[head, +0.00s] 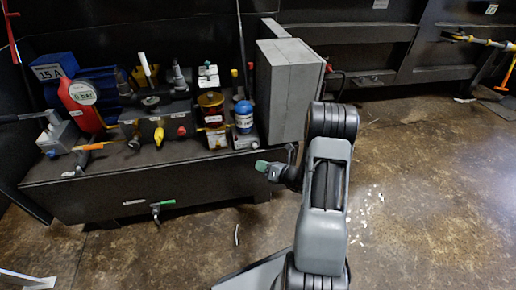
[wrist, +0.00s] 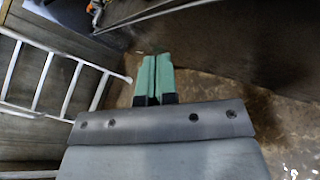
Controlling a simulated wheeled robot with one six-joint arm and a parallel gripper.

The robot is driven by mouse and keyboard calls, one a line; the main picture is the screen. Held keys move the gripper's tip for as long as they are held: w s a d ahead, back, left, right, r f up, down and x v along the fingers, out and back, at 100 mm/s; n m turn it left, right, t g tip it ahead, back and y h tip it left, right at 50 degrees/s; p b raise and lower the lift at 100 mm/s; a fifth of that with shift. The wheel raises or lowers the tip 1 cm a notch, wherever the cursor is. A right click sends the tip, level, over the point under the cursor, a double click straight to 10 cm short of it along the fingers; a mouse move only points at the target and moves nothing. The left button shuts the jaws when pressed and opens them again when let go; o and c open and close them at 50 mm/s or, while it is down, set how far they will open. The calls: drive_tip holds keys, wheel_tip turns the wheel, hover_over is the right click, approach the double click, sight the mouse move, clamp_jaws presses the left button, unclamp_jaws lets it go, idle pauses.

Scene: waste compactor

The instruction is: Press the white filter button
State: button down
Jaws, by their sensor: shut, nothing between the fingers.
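The white filter button is too small to make out for certain in the head view. A gold-and-red cylinder (head: 211,104) and a blue cylinder with a white label (head: 243,117) stand at the right end of the black bench, and a white-topped block (head: 208,76) is behind them. My gripper (head: 262,167) is in front of the bench's right end, below and right of the blue cylinder, apart from it. In the wrist view its green fingers (wrist: 154,80) are together with nothing between them.
A ladder (wrist: 50,80) lies left in the wrist view. The floor at right is open.

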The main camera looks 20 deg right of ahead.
sight(257, 152)
drive_tip(key=shift+w+d+b, duration=0.1)
drive_tip(key=shift+w+d, duration=0.1)
drive_tip(key=shift+w, duration=0.7)
drive_tip(key=shift+w+d+b, duration=0.15)
drive_tip(key=shift+w+d, duration=0.05)
drive_tip(key=shift+w, duration=0.75)
drive_tip(key=shift+w+d+b, duration=0.1)
drive_tip(key=shift+w+d, duration=0.1)
drive_tip(key=shift+w, duration=0.7)
drive_tip(key=shift+w, duration=0.25)
drive_tip(key=shift+w, duration=0.3)
idle(0.4)
drive_tip(key=shift+w+d+r, duration=0.1)
drive_tip(key=shift+w+r, duration=0.4)
drive_tip(key=shift+w, duration=0.05)
idle(1.0)
drive_tip(key=shift+s+f, duration=0.25)
idle(0.3)
